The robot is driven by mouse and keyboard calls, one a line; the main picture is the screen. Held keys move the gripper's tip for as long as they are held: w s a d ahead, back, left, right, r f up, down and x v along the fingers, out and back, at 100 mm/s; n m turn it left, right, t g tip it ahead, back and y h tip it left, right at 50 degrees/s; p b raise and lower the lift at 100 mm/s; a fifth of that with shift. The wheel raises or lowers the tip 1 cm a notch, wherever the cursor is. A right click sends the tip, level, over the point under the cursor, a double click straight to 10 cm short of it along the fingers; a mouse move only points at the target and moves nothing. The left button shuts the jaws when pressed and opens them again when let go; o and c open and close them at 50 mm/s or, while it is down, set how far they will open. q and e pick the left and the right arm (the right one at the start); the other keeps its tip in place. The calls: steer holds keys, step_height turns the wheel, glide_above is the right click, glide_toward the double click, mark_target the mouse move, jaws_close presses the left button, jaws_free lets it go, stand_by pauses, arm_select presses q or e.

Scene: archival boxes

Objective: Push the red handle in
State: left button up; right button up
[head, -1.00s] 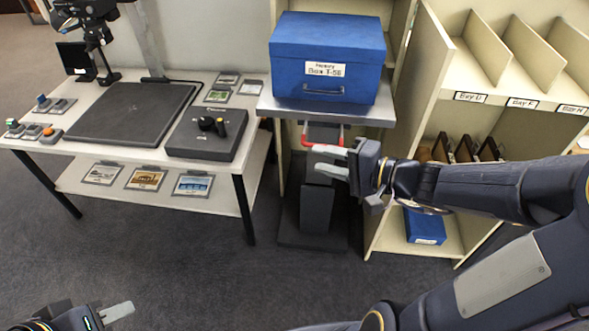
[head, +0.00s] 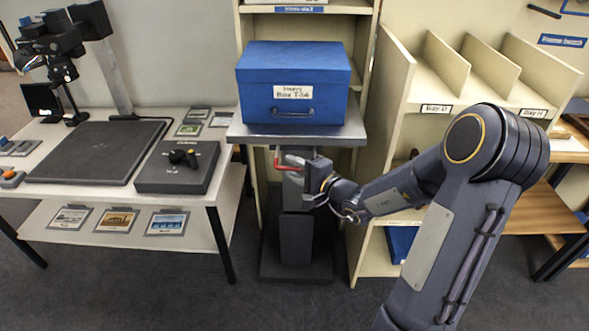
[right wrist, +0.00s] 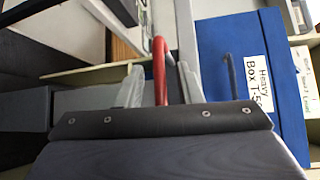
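The red handle (head: 278,161) sticks out under the grey lift platform (head: 296,135), which bears a blue box labelled Heavy Box (head: 292,85). My right gripper (head: 296,166) is at the handle and hides part of it in the head view. In the right wrist view the red handle (right wrist: 160,70) lies between my two pale fingers (right wrist: 160,84), with gaps on both sides. The right gripper is open. I cannot tell whether it touches the handle. My left gripper is out of view.
The platform stands on a dark column and base (head: 296,262). On the left is a table (head: 207,184) with a black pad and a control box. A cream shelf unit (head: 398,75) stands close on the right. Carpet is free in front.

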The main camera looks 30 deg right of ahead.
steer(key=shift+c, duration=0.2)
jaws_close()
steer(key=shift+w+d+f+b, duration=0.1)
steer(key=shift+w+f+b, duration=0.05)
steer(key=shift+w+b, duration=0.15)
steer(key=shift+w+d+b, duration=0.45)
steer(key=shift+w+d, duration=0.15)
steer(key=shift+w, duration=0.25)
steer(key=shift+o, duration=0.2)
jaws_free()
